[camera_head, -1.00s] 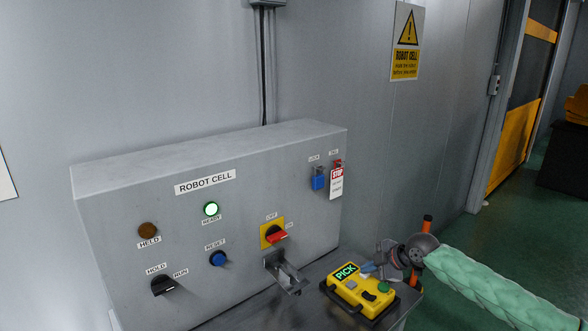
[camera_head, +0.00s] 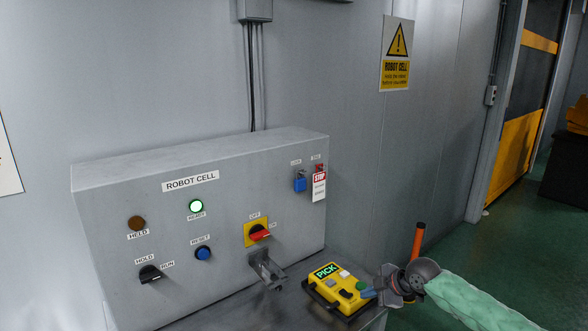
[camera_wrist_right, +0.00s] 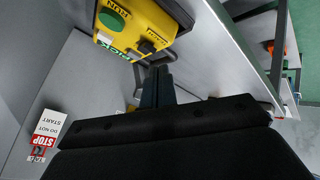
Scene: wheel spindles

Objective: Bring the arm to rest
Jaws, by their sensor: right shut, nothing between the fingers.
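My right gripper (camera_head: 368,294) is at the lower right in the head view, beside the right end of the yellow pendant (camera_head: 350,302). Its fingers are shut with nothing between them. In the right wrist view the closed dark fingertips (camera_wrist_right: 157,76) show at the middle, just below the pendant (camera_wrist_right: 148,25) in the picture. I cannot tell whether they touch it. My right arm, in a pale green sleeve, comes in from the lower right. My left gripper is not in view.
The grey ROBOT CELL box (camera_head: 215,225) stands left of the pendant, with a lit READY lamp (camera_head: 196,206), a red switch handle (camera_head: 260,234), a blue padlock (camera_head: 300,182) and a STOP tag (camera_head: 319,186). Green floor (camera_head: 450,265) is open at right.

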